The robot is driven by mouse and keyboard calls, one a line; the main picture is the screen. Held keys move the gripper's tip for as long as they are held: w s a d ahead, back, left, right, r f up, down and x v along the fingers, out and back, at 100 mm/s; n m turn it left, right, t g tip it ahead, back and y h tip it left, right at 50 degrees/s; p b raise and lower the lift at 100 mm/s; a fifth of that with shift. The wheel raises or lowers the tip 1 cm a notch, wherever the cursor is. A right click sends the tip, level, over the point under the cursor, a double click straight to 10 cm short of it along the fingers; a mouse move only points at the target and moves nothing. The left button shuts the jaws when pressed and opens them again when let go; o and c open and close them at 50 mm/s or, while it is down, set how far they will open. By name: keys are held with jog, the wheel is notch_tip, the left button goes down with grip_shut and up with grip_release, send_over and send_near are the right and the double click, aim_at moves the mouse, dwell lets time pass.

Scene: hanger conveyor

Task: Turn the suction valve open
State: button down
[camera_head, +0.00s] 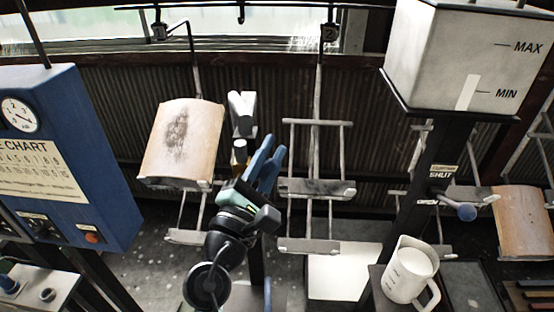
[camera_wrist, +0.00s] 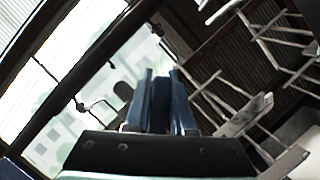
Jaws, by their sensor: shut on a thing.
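No label reading "suction" can be made out. A lever with a blue-grey ball knob (camera_head: 466,212) sticks out to the right below the tank, beside labels SHUT (camera_head: 440,173) and OPEN (camera_head: 427,202). My gripper (camera_head: 268,158) points up at mid-picture, well left of that lever. Its blue fingers also show in the wrist view (camera_wrist: 160,95), closed on a narrow dark blue piece between them; what it belongs to is unclear. Just left of the fingers stands a pale, forked fitting (camera_head: 242,112) with a brass-coloured part (camera_head: 239,153); contact with my gripper cannot be told.
A white tank (camera_head: 455,55) marked MAX and MIN stands at upper right. A white jug (camera_head: 409,272) is below it. Hanging racks (camera_head: 317,188) and a curved tan tile (camera_head: 183,139) are close to my gripper. A blue control panel (camera_head: 75,150) is at left.

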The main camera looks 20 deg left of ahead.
jog(key=shift+s+a+r+n+t+y, duration=0.15)
jog(key=shift+a+r+n+y, duration=0.15)
jog(key=shift+n, duration=0.55)
jog(key=shift+a+r+n+t+y, duration=0.15)
jog(key=shift+a+n+y, duration=0.2)
jog(key=shift+n, duration=0.45)
jog(key=shift+s+a+r+n+t+y, duration=0.1)
jog(key=shift+a+r+n+y, duration=0.2)
jog(key=shift+n, duration=0.55)
jog(key=c, duration=0.8)
grip_release()
jog(key=shift+o, duration=0.2)
jog(key=b+v, duration=0.4)
jog(key=v, duration=0.9)
jog(key=shift+b, duration=0.35)
jog(key=shift+d, duration=0.15)
